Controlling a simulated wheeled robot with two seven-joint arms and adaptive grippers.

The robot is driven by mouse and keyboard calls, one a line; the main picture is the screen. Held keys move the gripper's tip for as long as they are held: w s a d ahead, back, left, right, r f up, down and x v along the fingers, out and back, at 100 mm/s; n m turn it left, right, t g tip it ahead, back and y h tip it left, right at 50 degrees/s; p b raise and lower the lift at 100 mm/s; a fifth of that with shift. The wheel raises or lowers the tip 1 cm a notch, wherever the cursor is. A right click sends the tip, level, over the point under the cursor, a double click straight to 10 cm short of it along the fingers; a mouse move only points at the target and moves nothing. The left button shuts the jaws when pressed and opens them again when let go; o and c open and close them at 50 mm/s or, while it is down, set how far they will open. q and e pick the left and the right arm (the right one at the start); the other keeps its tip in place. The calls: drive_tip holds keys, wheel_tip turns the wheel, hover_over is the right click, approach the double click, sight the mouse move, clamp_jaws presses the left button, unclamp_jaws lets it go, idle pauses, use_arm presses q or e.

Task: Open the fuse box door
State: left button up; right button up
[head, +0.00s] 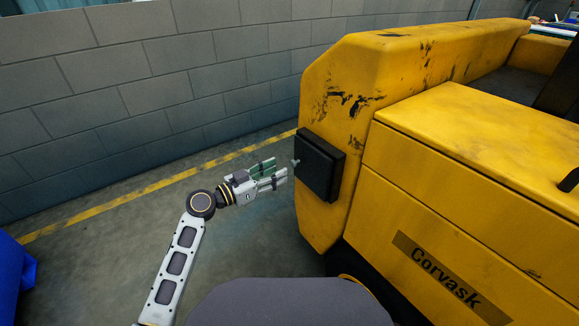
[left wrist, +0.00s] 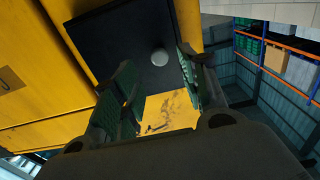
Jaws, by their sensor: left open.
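The black fuse box (head: 321,165) is mounted on the end of a yellow vehicle, and its door looks shut. A small round greyish knob (head: 296,163) sticks out from its left face. My left gripper (head: 279,171) is open and empty just left of the box, its fingers pointing at it. In the left wrist view the dark door (left wrist: 110,45) lies beyond the two green-padded fingers. My right gripper is not in view.
The yellow vehicle (head: 440,170) fills the right side. A grey block wall (head: 140,80) stands behind, with a yellow floor line (head: 120,200) along it. A blue container (head: 12,275) is at the lower left. Floor around my left arm is clear. Racks (left wrist: 275,60) show in the left wrist view.

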sight(291, 164)
use_arm(q)
drive_tip(key=shift+b+x, duration=0.4)
drive_tip(key=shift+x, duration=2.55)
clamp_jaws()
